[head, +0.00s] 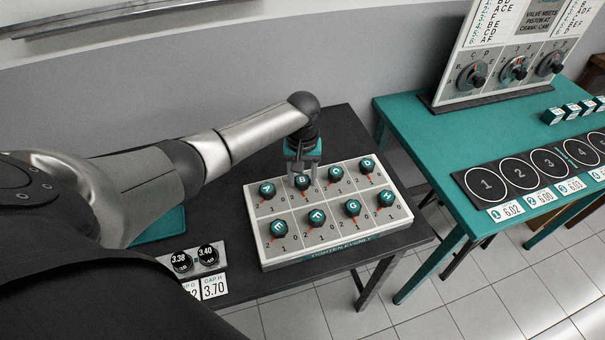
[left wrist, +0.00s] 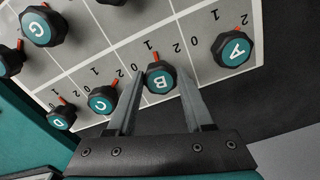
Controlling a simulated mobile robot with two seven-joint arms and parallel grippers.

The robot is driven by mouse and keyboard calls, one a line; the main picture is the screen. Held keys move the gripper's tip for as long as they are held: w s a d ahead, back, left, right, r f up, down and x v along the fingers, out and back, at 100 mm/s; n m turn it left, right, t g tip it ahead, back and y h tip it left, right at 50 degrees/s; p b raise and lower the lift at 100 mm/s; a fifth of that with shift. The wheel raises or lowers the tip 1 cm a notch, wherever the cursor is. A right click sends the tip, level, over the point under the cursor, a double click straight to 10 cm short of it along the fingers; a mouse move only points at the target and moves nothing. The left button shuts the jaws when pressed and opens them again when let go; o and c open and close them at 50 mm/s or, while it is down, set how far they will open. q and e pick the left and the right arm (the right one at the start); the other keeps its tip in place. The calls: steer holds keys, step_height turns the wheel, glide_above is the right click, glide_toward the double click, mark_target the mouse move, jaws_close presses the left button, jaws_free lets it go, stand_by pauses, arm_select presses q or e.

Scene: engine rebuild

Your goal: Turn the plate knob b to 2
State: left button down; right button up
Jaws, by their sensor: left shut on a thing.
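The plate (head: 268,218) is a light grey board with several dark knobs with teal lettered caps and red pointers, each marked 0, 1 and 2. Knob B (head: 302,183) is in the back row, between A (head: 267,190) and C (head: 335,174). My left gripper (head: 303,177) reaches down over knob B, with a finger on either side, shut on it. In the left wrist view knob B (left wrist: 160,79) shows upside down between the fingers (left wrist: 157,92). Its red pointer is directed roughly at the 1. My right gripper is not in view.
Knobs E (head: 279,228), F (head: 317,217), G (head: 352,208) and H (head: 385,198) stand in the front row. Black round caps (head: 195,259) with number cards lie left of the plate. A teal table (head: 415,123) with a dial panel (head: 510,70) stands to the right.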

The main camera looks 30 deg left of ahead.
arm_select(q)
steer(key=m+p, duration=0.1)
steer(key=m, duration=0.1)
steer(key=shift+r+m+p, duration=0.15)
steer(key=shift+m+p, duration=0.2)
steer(key=shift+m, duration=0.05)
steer(key=shift+m+p, duration=0.35)
steer(key=shift+m, duration=0.45)
steer(key=m, duration=0.2)
steer(key=shift+a+m+p, duration=0.1)
steer(key=shift+m+p, duration=0.2)
steer(key=shift+p, duration=0.1)
steer(key=shift+m, duration=1.6)
steer(key=shift+w+p, duration=0.1)
steer(key=shift+p, duration=0.2)
steer(key=shift+c, duration=1.5)
jaws_free()
